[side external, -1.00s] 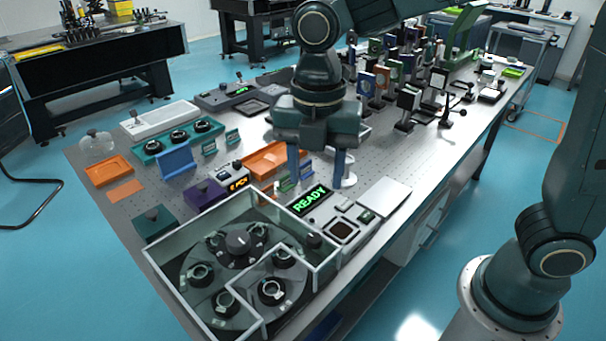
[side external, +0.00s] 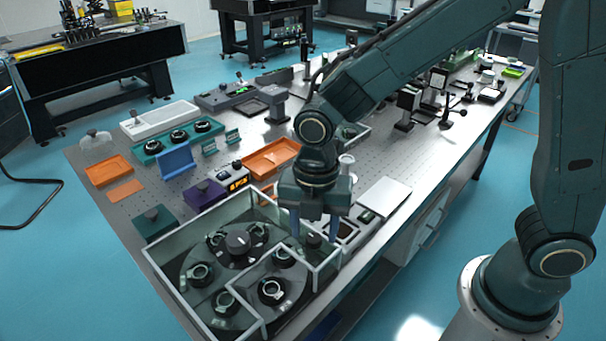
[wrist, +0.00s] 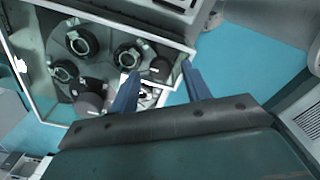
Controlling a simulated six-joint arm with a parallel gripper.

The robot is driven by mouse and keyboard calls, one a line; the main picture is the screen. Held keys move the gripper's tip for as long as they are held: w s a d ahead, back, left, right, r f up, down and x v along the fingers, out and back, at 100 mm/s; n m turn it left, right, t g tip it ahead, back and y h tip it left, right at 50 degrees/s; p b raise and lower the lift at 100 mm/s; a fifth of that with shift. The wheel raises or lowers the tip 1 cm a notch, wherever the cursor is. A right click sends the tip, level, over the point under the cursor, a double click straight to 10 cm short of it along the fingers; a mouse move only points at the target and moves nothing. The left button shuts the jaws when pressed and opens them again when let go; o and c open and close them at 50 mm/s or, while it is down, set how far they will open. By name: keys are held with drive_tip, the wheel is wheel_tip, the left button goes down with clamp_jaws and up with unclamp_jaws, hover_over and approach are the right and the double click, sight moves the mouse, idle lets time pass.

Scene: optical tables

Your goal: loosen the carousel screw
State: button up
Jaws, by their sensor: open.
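The carousel (side external: 205,253) is a dark disc carrying several ring mounts, inside a clear-walled enclosure at the lower left of the side view. A large dark knob (side external: 238,241) stands at its hub. A smaller dark round knob (side external: 314,241) stands near the enclosure's right corner; I cannot tell for certain which knob is the carousel screw. My gripper (side external: 314,232) points down above this smaller knob, fingers apart. In the wrist view the smaller knob (wrist: 160,69) shows between the open fingertips; whether they touch it is unclear. The carousel (wrist: 95,75) lies to the left there.
The enclosure's upright clear walls (wrist: 110,15) stand close to the fingers. A flat pale plate (side external: 384,198) lies to the right on the table. Orange trays (side external: 270,158), a purple box (side external: 204,194) and a dark green box (side external: 154,224) stand behind the enclosure.

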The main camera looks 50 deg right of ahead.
drive_tip(key=shift+f, duration=0.65)
drive_tip(key=c, duration=1)
